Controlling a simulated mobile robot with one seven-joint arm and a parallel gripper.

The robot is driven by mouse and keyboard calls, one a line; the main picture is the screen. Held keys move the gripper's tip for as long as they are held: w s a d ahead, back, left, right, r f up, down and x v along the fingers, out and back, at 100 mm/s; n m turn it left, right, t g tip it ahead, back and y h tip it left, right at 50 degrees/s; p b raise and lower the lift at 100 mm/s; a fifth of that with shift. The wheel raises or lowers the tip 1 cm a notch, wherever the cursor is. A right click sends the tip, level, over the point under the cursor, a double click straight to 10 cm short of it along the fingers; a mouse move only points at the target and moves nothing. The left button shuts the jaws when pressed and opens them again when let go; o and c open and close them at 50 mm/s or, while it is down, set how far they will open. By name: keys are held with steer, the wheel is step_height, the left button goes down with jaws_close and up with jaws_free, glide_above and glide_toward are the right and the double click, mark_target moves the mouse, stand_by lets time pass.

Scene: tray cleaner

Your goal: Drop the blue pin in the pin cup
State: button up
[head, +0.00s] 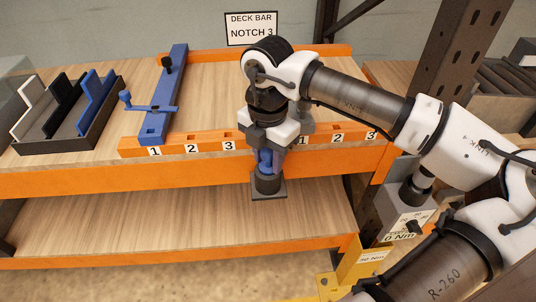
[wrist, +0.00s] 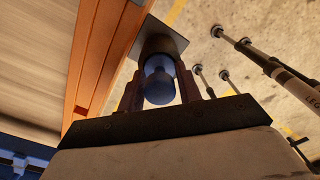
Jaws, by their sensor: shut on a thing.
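The blue pin (head: 266,160) is held upright between the fingers of my gripper (head: 268,168). In the wrist view, the rounded blue end of the pin (wrist: 159,86) shows between the two dark fingers (wrist: 160,88). The dark pin cup (head: 268,184), on a square plate, is directly below the gripper, in front of the orange shelf edge. The pin's lower end is in line with the cup and seems to be at or inside its mouth. My gripper hides the exact depth. The cup also shows beyond the pin in the wrist view (wrist: 160,46).
An orange notched rail (head: 190,141) runs along the upper deck's front edge. A blue bar (head: 163,100) with a handle lies across the deck at notch 1. A dark tray (head: 72,134) of upright plates stands at left. A dark upright post (head: 440,90) stands at right.

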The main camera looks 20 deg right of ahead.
steer(key=o, duration=1.1)
steer(key=shift+r, duration=0.1)
step_height(320, 180, up, 14)
steer(key=p, duration=0.7)
steer(key=shift+s+f, duration=0.1)
steer(key=shift+f, duration=0.15)
